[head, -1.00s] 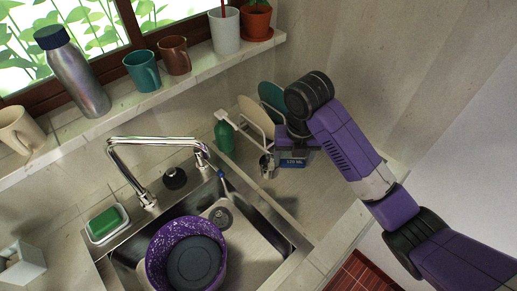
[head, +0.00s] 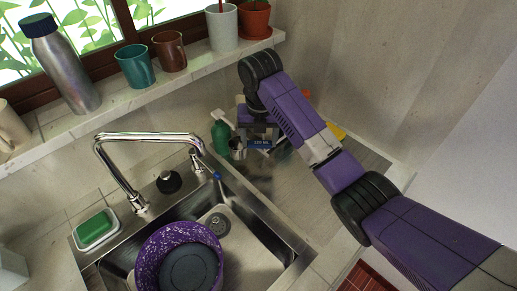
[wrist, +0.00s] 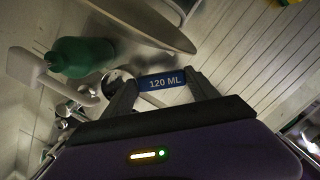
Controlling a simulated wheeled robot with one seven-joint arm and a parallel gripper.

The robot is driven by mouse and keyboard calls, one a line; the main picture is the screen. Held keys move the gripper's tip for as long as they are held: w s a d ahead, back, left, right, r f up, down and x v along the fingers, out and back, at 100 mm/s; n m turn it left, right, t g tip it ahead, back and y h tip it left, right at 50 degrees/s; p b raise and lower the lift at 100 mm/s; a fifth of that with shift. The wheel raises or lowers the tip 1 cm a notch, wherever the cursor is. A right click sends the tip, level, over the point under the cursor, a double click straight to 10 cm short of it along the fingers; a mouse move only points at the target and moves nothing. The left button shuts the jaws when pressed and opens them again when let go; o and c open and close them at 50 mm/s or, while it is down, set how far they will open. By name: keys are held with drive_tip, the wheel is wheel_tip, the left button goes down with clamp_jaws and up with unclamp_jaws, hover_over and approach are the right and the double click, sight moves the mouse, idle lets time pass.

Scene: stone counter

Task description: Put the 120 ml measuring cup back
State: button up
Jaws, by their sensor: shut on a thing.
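My gripper (head: 259,137) is over the counter right of the sink, shut on the measuring cup's blue handle tag. In the wrist view the tag reads 120 ML (wrist: 164,82), between the fingertips of my gripper (wrist: 160,88). The small metal measuring cup (head: 237,149) shows left of my fingers, close to the green bottle. In the wrist view only part of its shiny metal shows beside the left finger. I cannot tell whether the cup touches the counter.
The green soap bottle (head: 221,137) stands just left of the cup; its pale pump shows in the wrist view (wrist: 30,70). A plate (wrist: 150,22) stands close ahead. Ribbed counter (wrist: 255,50) on the right is largely clear.

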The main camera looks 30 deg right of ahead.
wheel_tip(320, 180, down, 4)
drive_tip(key=shift+p, duration=0.45)
drive_tip(key=shift+w+f, duration=0.1)
drive_tip(key=shift+f, duration=0.25)
drive_tip(key=shift+f, duration=0.15)
drive_tip(key=o, duration=1.5)
drive_tip(key=shift+c, duration=0.2)
